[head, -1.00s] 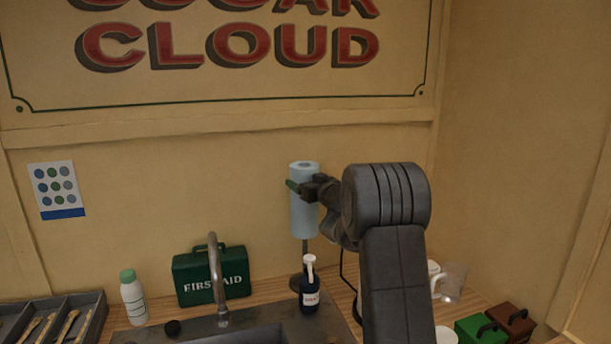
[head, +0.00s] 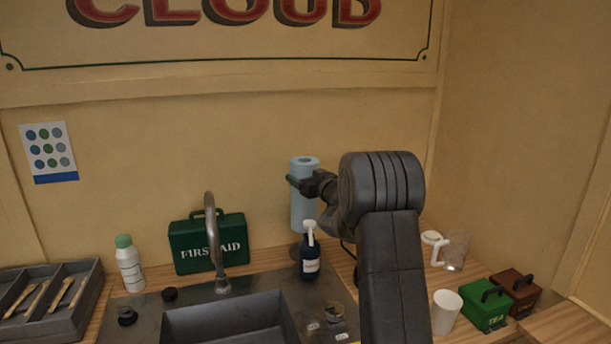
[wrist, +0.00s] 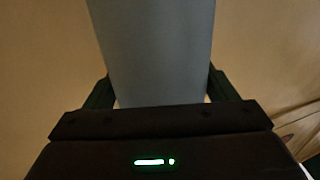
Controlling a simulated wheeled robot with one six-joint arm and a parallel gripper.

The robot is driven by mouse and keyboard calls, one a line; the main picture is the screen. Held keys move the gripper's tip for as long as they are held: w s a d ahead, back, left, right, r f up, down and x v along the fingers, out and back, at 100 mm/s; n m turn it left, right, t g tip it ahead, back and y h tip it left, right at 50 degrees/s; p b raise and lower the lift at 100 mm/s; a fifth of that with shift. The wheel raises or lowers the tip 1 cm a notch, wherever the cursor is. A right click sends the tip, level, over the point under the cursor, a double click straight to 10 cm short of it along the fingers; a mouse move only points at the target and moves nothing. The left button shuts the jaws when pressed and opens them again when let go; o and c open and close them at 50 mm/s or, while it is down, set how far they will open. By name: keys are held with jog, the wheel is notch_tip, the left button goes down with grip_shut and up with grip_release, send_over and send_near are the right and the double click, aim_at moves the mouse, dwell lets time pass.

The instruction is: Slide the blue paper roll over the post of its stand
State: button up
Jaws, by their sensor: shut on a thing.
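The blue paper roll (head: 304,206) is upright near the back wall, with its open core showing at the top. My gripper (head: 304,183) is shut around the upper part of the roll, coming from the right. In the wrist view, the roll (wrist: 155,50) fills the space between the two dark green fingers (wrist: 160,92). The stand's dark round base (head: 296,250) shows just below the roll, partly behind the soap bottle. The post is not visible now, and no tip shows above the roll.
The dark blue pump bottle (head: 310,262) stands close in front of the roll. The tap (head: 215,245) and green first aid case (head: 207,243) are to the left. A white cup (head: 446,312), a clear jug (head: 456,250) and the green tea tin (head: 487,308) are to the right.

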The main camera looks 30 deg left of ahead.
jog(key=shift+f+b, duration=2.2)
jog(key=shift+f, duration=1.2)
jog(key=o, duration=1.4)
jog(key=b+v, duration=0.2)
jog(key=v, duration=1.2)
jog(key=shift+w+a, duration=0.15)
